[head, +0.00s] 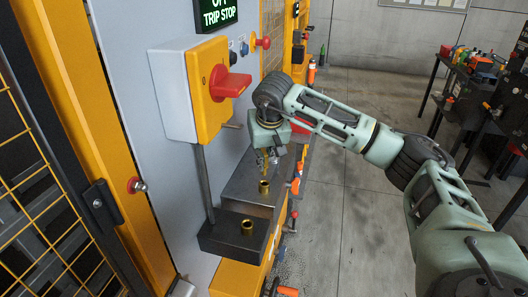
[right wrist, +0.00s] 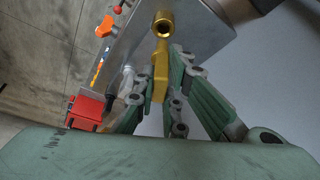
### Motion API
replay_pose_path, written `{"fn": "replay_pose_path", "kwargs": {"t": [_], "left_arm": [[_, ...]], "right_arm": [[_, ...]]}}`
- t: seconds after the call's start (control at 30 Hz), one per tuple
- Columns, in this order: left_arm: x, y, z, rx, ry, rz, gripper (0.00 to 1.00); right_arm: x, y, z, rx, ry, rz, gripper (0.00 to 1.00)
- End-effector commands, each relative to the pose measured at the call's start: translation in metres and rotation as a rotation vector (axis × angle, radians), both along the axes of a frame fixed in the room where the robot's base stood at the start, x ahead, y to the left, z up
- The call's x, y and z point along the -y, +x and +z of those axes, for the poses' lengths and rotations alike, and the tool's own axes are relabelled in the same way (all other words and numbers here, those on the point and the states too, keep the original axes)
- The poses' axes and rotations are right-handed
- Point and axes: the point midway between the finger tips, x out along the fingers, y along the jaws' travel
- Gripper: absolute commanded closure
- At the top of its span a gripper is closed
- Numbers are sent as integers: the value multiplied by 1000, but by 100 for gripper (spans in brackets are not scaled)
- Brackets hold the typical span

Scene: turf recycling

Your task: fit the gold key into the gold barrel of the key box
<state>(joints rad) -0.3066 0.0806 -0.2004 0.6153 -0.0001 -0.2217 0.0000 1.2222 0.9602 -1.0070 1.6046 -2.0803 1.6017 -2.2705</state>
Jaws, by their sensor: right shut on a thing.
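The grey key box (head: 232,243) has two gold-coloured barrels: a rear one (head: 264,186) on its raised block and a front one (head: 247,227) on its lower part. My right gripper (head: 270,160) is just above the rear barrel, pointing down. It is shut on the gold key (right wrist: 159,75), which shows between its green fingers in the right wrist view. A gold barrel (right wrist: 163,20) shows just beyond the key's end there. The key looks outside the barrel; I cannot tell whether they touch. My left gripper is out of view.
A yellow and grey switch box (head: 205,88) with a red handle (head: 230,84) is on the panel, left of my right gripper. A dark rod runs down from it to the key box. A cluttered dark workbench (head: 470,100) stands back right. The floor between is clear.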

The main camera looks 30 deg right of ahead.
Motion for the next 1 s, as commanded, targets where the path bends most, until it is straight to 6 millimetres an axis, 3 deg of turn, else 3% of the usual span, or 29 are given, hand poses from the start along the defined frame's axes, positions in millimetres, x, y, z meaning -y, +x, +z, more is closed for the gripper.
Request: {"fn": "replay_pose_path", "kwargs": {"t": [0.2, 1.0], "left_arm": [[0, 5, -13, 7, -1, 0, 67], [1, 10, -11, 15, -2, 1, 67]], "right_arm": [[0, 0, -19, 0, -1, 0, 100], [0, 0, -21, 1, 0, -1, 100]]}}
